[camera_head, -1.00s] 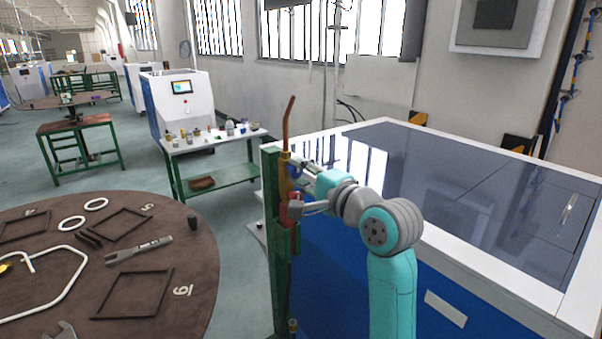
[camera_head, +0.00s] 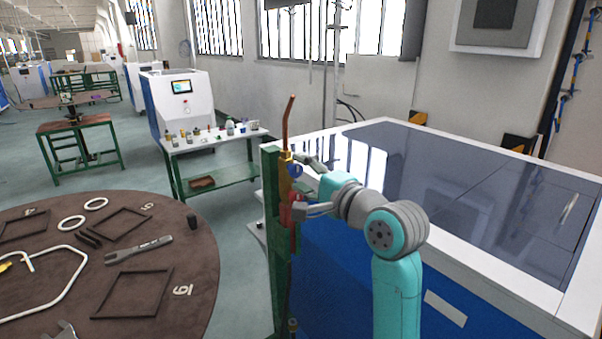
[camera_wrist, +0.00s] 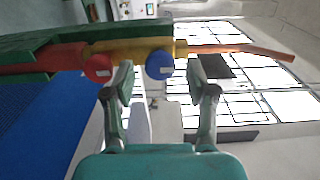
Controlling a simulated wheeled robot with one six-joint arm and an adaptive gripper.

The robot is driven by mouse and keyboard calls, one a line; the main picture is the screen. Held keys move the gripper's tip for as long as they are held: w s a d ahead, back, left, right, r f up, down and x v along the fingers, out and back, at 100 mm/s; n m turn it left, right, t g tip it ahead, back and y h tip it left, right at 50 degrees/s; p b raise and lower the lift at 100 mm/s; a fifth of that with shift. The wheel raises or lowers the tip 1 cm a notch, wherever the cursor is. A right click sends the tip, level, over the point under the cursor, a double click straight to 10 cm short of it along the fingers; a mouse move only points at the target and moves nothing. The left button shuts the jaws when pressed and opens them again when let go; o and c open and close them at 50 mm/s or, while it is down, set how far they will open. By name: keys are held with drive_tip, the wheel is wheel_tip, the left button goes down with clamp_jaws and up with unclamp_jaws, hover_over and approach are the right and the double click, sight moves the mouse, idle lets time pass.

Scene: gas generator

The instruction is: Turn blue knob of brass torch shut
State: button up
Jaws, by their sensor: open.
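The brass torch (camera_head: 285,178) stands upright in a green stand (camera_head: 271,190), with its copper tip pointing up. The blue knob (camera_head: 297,170) sits on the torch's brass part, and the red knob (camera_head: 298,210) is below it. My gripper (camera_head: 305,185) is at the right of the torch with its fingers spread. In the wrist view the torch runs sideways, and the blue knob (camera_wrist: 160,64) shows between the two open fingers of my gripper (camera_wrist: 160,78), slightly beyond their tips. One finger is close to the red knob (camera_wrist: 98,67). No contact with the blue knob is visible.
A blue and white cabinet (camera_head: 470,275) with a dark glossy top stands right behind the torch. A round brown table (camera_head: 190,270) with frames and tools is at the left. A green table (camera_head: 228,170) with small items is behind.

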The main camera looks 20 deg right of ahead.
drive_tip(key=v, duration=1.1)
drive_tip(key=s+a+f+n+h, duration=0.15)
drive_tip(key=s+f, duration=0.25)
drive_tip(key=f, duration=0.6)
drive_tip(key=s+f+n+h, duration=0.15)
drive_tip(key=s+f, duration=0.35)
drive_tip(key=f, duration=0.5)
drive_tip(key=s+f+h, duration=0.2)
drive_tip(key=s+f, duration=0.2)
drive_tip(key=f, duration=0.6)
drive_tip(key=s+a+f+n, duration=0.1)
drive_tip(key=s+n, duration=0.3)
drive_tip(key=s, duration=0.5)
drive_tip(key=s+f+n+g, duration=0.1)
drive_tip(key=s+f+n, duration=0.2)
drive_tip(key=s, duration=0.7)
drive_tip(key=s+a+f+n+g, duration=0.1)
drive_tip(key=s+n, duration=0.3)
drive_tip(key=s, duration=0.5)
drive_tip(key=shift+s+a+f+n+h, duration=0.3)
drive_tip(key=shift+s+a+f, duration=0.05)
drive_tip(key=shift+f, duration=0.25)
